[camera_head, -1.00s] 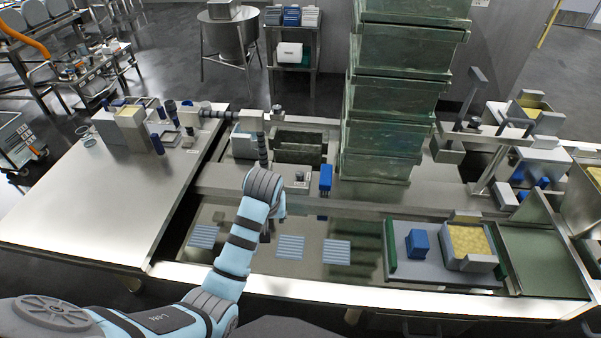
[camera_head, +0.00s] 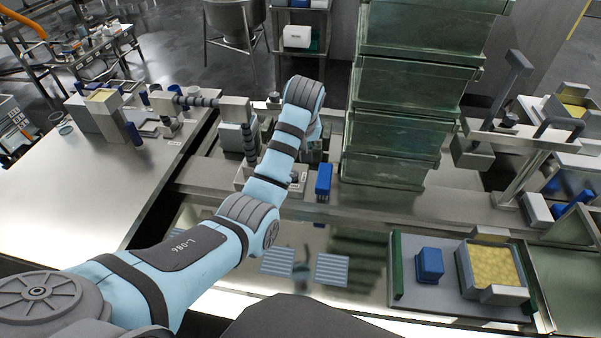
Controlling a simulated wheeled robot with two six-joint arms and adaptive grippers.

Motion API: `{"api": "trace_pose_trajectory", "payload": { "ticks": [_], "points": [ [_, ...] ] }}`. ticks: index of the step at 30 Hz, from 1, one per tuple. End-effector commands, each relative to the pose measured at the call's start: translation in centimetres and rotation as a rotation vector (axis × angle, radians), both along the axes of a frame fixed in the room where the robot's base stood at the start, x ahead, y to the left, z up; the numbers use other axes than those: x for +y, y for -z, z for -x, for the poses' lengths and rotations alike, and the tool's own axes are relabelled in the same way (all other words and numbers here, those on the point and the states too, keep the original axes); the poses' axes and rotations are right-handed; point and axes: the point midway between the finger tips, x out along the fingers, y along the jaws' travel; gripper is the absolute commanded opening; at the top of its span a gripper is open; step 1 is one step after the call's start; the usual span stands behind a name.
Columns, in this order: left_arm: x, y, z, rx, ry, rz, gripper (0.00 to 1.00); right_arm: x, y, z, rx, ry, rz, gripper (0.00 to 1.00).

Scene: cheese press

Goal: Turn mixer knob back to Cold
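My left arm comes in from the lower left and reaches over the sink counter, its wrist bent downward beside the faucet. My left gripper (camera_head: 314,148) is mostly hidden behind and below the wrist, so its fingers are not clear. A small dark knob (camera_head: 294,177) sits on a light panel just below the wrist and may be the mixer knob; its setting cannot be read. The grey faucet (camera_head: 235,110) with a dark ribbed hose stands left of the wrist. Whether the gripper touches any knob is hidden. My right gripper is not in view.
A blue block (camera_head: 323,180) stands just right of the wrist. A tray (camera_head: 405,285) holds a blue box and a yellow-filled container at the right. The left steel table (camera_head: 60,195) is largely clear in front.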

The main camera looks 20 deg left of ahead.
Motion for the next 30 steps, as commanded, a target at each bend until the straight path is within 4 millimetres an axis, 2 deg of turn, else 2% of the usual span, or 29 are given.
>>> {"api": "trace_pose_trajectory", "payload": {
  "ticks": [1, 8, 11, 18, 21, 26, 30],
  "points": [
    [0.0, 1.2, 0.0, 0.0, 0.0, 0.0, 0.47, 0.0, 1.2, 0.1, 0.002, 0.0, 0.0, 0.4],
    [0.2, 3.1, -0.5, 0.001, 0.003, 0.0, 0.47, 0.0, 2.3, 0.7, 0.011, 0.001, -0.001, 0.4],
    [0.7, 5.4, -1.2, 0.003, 0.003, -0.001, 0.47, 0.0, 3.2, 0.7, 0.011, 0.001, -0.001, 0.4],
    [2.3, 12.1, -3.3, 0.001, 0.003, 0.0, 0.47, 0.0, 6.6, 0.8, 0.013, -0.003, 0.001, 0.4],
    [2.8, 13.9, -3.9, 0.0, 0.002, -0.001, 0.47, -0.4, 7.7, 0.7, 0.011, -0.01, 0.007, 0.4],
    [3.3, 14.9, -4.3, -0.001, 0.0, 0.0, 0.47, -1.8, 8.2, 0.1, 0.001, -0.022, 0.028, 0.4],
    [3.3, 14.9, -4.4, -0.001, 0.0, 0.0, 0.47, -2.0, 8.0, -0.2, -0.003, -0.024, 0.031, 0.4]
  ]
}}
